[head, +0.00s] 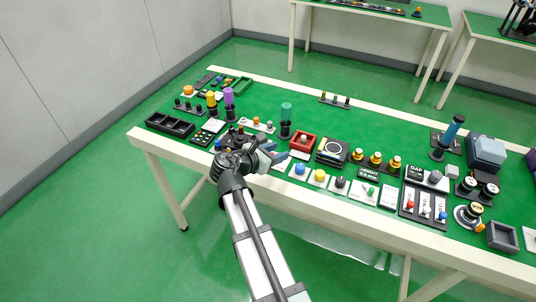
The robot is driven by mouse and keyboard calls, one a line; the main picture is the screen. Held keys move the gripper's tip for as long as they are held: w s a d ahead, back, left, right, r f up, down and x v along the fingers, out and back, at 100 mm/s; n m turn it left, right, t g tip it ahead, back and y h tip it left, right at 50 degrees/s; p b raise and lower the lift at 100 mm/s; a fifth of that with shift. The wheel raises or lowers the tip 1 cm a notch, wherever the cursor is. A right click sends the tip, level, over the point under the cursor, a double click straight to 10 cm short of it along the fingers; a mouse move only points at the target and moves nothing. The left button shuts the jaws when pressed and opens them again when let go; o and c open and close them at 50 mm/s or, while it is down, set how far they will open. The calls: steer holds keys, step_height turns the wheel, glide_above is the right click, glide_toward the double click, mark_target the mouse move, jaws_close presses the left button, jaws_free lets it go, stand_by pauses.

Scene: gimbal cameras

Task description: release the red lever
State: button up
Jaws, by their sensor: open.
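A small red lever knob (410,205) stands on a dark panel (422,217) near the table's front edge, right of the middle. A white and a blue knob stand beside it on the same panel. Whether the lever is tilted is too small to tell. My gripper (277,153) is open over the front left part of the table, well to the left of the lever. Nothing shows between its jaws. It partly hides the small parts behind it.
The green table (385,122) is crowded along its front. A red box (302,143), blue, yellow and black buttons, and several brass knobs lie between my gripper and the lever panel. Tall handles (286,115) and (449,135) rise higher. The back strip is mostly clear.

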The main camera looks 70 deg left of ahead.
steer(key=w+d+r+m+g+h, duration=0.1)
steer(key=w+r+m+g, duration=0.2)
steer(key=w, duration=0.5)
steer(key=w+d+r+m+g+h, duration=0.1)
steer(key=w+r+m, duration=0.35)
steer(key=w, duration=0.35)
steer(key=s+a+f+m+g, duration=0.25)
steer(key=s+m+g, duration=0.65)
steer(key=s+m, duration=0.45)
steer(key=shift+y, duration=0.5)
steer(key=x, duration=0.9)
steer(key=a+x, duration=0.1)
steer(key=x, duration=0.3)
steer(key=shift+s, duration=0.15)
steer(key=shift+c, duration=0.2)
jaws_close()
